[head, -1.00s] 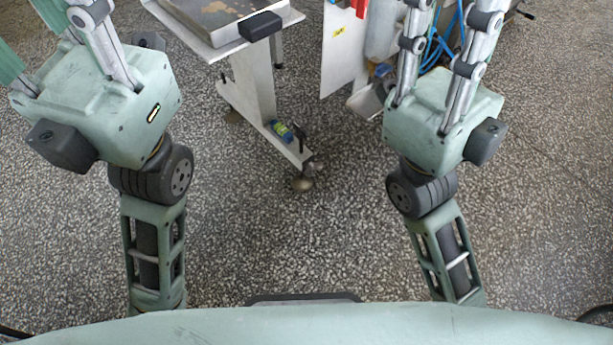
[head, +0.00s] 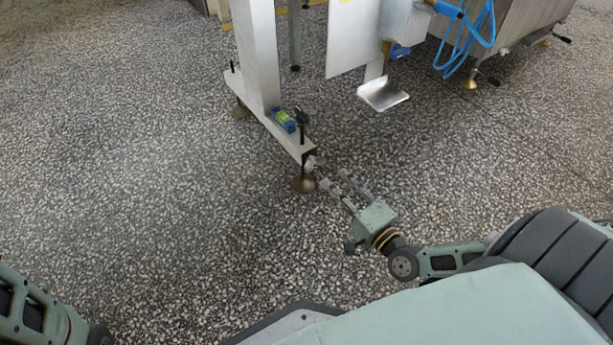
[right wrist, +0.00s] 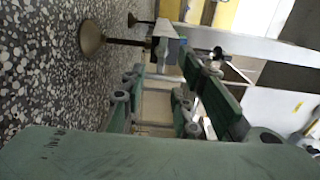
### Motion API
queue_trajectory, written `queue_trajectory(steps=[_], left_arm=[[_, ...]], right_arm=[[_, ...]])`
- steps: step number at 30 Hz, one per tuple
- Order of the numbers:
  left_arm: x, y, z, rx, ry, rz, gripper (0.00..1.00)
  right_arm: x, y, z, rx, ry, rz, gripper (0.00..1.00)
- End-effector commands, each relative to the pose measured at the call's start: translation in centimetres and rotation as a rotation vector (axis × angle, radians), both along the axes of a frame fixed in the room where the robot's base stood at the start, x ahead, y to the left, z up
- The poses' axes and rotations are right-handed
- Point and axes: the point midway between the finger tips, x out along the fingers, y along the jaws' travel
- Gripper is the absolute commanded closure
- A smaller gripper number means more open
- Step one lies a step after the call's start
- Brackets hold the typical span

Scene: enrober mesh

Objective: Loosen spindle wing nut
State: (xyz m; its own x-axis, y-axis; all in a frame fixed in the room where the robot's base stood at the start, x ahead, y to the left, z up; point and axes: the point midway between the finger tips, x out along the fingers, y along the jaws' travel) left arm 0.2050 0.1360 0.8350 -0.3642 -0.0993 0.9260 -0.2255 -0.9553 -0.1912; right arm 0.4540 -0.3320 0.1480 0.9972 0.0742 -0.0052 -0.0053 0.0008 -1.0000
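A dark upright spindle (head: 302,132) with a wider black top, perhaps the wing nut (head: 302,116), stands at the near end of the stand's floor beam (head: 283,134). Its round foot (head: 303,184) rests on the floor below. A small light part at the beam's end is too small to identify. My right gripper (head: 333,179) is low, just right of the foot, fingers pointing at the beam end. In the right wrist view its fingers (right wrist: 168,92) are apart with nothing seen between them; the foot (right wrist: 92,39) and beam end (right wrist: 165,30) lie beyond. My left gripper is out of view.
A blue-green item (head: 284,121) lies on the beam beside the spindle. A metal panel (head: 352,40), a bent metal plate (head: 383,95) and blue hoses (head: 470,40) are behind to the right. The speckled floor (head: 130,170) at left is clear.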

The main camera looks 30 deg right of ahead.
Motion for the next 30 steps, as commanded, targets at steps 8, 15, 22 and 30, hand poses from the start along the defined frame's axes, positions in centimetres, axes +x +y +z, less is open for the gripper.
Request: queue_trajectory(steps=[8,15,22,30], left_arm=[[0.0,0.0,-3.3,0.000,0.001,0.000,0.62],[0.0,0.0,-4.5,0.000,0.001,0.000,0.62],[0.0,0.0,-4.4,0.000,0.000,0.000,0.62],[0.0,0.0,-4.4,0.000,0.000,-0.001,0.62]], right_arm=[[4.6,0.5,-0.2,0.001,-0.009,0.004,0.72],[6.9,0.8,0.1,-0.001,-0.006,0.004,0.72],[7.1,0.8,0.3,-0.001,-0.005,0.004,0.72],[7.0,0.8,0.2,-0.001,-0.005,0.004,0.90]])
